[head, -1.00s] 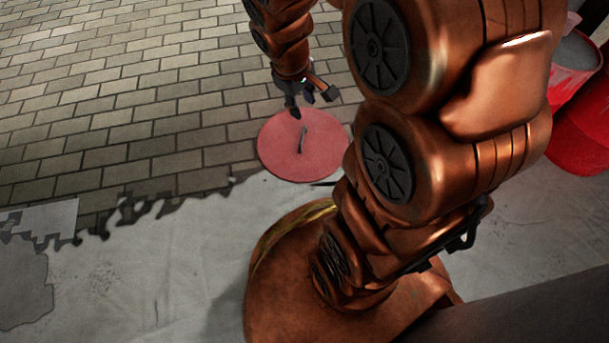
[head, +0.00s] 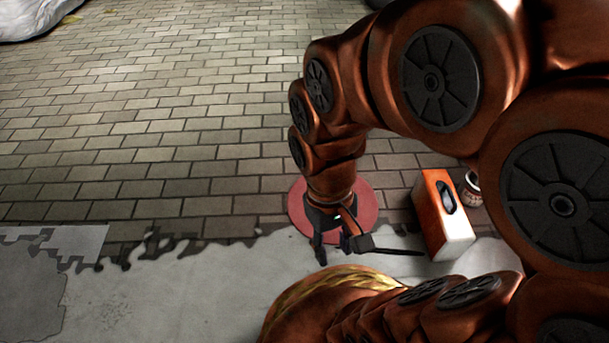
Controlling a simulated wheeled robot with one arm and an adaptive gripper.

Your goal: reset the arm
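My gripper (head: 338,246) hangs downward at the centre of the head view, at the end of my copper arm. Its dark fingers are spread apart, and I see nothing between them. Behind it, a round red disc (head: 371,208) lies flat on the floor, partly hidden by my wrist. The disc's middle is covered by the arm. The fingertips show against the pale sheet, just in front of the disc. I cannot tell how high they are above the floor.
An orange and white box (head: 447,224) stands right of my gripper, with a small jar (head: 472,188) beside it. The brick paving (head: 150,130) at left is clear, as is the pale sheet (head: 190,290).

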